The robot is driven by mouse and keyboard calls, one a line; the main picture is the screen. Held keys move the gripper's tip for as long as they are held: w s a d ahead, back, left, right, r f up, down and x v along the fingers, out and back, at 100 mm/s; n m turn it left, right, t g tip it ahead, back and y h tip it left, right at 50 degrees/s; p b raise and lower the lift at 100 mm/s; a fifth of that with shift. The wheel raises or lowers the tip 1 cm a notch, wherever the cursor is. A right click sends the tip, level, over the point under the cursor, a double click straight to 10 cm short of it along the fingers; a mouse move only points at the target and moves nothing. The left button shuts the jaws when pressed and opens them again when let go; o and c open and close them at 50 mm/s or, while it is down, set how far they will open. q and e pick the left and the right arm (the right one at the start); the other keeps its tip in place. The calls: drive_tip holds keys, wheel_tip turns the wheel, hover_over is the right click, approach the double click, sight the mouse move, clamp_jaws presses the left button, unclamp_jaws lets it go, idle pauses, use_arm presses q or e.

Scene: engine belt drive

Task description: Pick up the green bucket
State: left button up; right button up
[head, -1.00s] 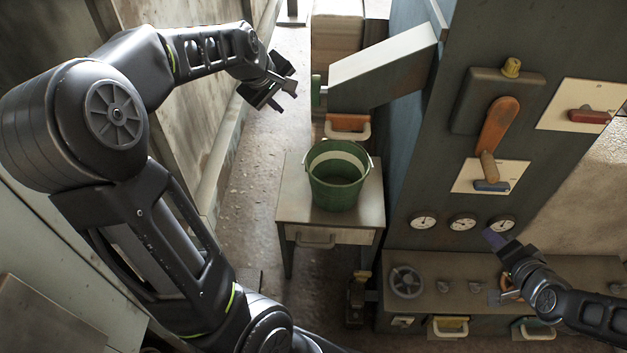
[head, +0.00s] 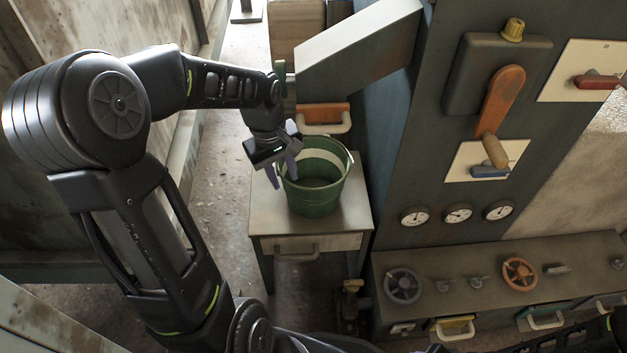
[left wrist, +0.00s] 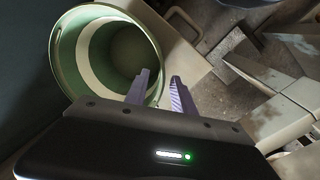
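The green bucket (head: 316,201), with a pale band inside, stands upright on a small grey table (head: 357,210). My left gripper (head: 280,175) is open at the bucket's left rim. In the left wrist view, the bucket (left wrist: 68,48) fills the upper left, with its open mouth facing the camera. There the left gripper (left wrist: 159,92) has one finger over the bucket's mouth and the other outside the rim. I cannot tell how far the fingers reach below the rim. Only part of my right arm shows at the bottom right edge of the head view; its gripper is out of view.
An orange-topped box with a handle (head: 323,118) stands just behind the bucket. A slanted grey panel (head: 358,47) juts out above it. The machine cabinet, with gauges (head: 458,213) and a handwheel (head: 403,285), is to the right. Bare floor (head: 215,200) lies left of the table.

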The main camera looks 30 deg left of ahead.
sight(290, 198)
use_arm(q)
drive_tip(key=shift+w+d+f+b, duration=0.15)
drive_tip(key=shift+f+b, duration=0.2)
drive_tip(key=shift+f, duration=0.85)
drive_tip(key=f+b, duration=0.1)
drive_tip(key=f, duration=0.2)
drive_tip(key=f+b, duration=0.1)
drive_tip(key=f, duration=0.1)
drive_tip(key=shift+w+f+b, duration=0.1)
drive_tip(key=shift+w+b, duration=0.25)
drive_tip(key=shift+w, duration=0.05)
drive_tip(key=shift+c, duration=0.4)
clamp_jaws()
idle(0.4)
